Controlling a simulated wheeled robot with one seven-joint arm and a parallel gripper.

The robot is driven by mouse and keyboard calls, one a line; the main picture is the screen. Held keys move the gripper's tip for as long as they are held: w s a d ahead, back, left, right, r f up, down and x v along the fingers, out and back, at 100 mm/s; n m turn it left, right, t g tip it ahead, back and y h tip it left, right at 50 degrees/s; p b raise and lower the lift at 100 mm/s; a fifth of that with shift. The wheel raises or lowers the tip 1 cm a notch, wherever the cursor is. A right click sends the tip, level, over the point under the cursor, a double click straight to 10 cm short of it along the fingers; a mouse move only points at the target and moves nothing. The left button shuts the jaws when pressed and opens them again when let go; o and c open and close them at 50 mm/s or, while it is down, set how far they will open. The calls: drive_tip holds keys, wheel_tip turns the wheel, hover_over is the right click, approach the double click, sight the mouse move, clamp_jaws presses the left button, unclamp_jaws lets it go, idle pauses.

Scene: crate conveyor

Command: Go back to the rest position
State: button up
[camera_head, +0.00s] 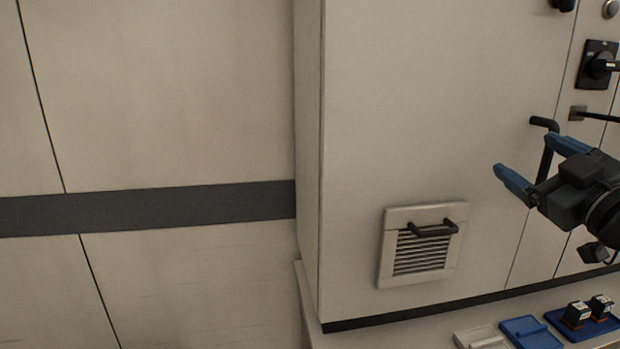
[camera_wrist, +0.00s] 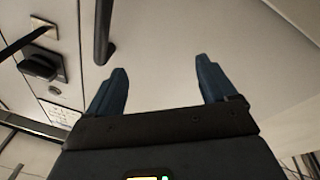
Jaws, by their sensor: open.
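My gripper (camera_head: 541,166) is at the right edge in the head view, raised in front of the pale cabinet. Its two blue fingers are apart with nothing between them. In the wrist view the open fingers of my gripper (camera_wrist: 163,85) point towards the pale cabinet front (camera_wrist: 165,35). A dark bar handle (camera_head: 546,150) on the cabinet shows behind the fingers, partly hidden by them; I cannot tell how far apart they are.
A vent panel (camera_head: 394,250) with a black handle is on the cabinet. A rotary switch (camera_head: 597,65) is at upper right. Below, a ledge holds a white tray (camera_head: 480,338), a light blue tray (camera_head: 530,332) and a dark blue tray (camera_head: 560,325) with two small black items (camera_head: 577,314).

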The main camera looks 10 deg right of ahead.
drive_tip(key=s+a+f+m+g+h, duration=0.1)
drive_tip(key=s+a+f+m, duration=0.1)
drive_tip(key=s+a+f, duration=0.45)
drive_tip(key=s+a+f+m+g+p, duration=0.1)
drive_tip(key=s+a+f+m, duration=0.2)
drive_tip(key=f, duration=0.6)
drive_tip(key=s+a+f+m+g+h, duration=0.1)
drive_tip(key=s+a+f+m, duration=0.1)
drive_tip(key=s+a+f, duration=0.35)
drive_tip(key=s+a+f+g+y, duration=0.1)
drive_tip(key=s, duration=1.2)
drive_tip(key=s+a+f+g+y+p, duration=0.1)
drive_tip(key=s+a+f, duration=0.1)
drive_tip(key=s, duration=1.1)
drive_tip(key=shift+s+f, duration=0.3)
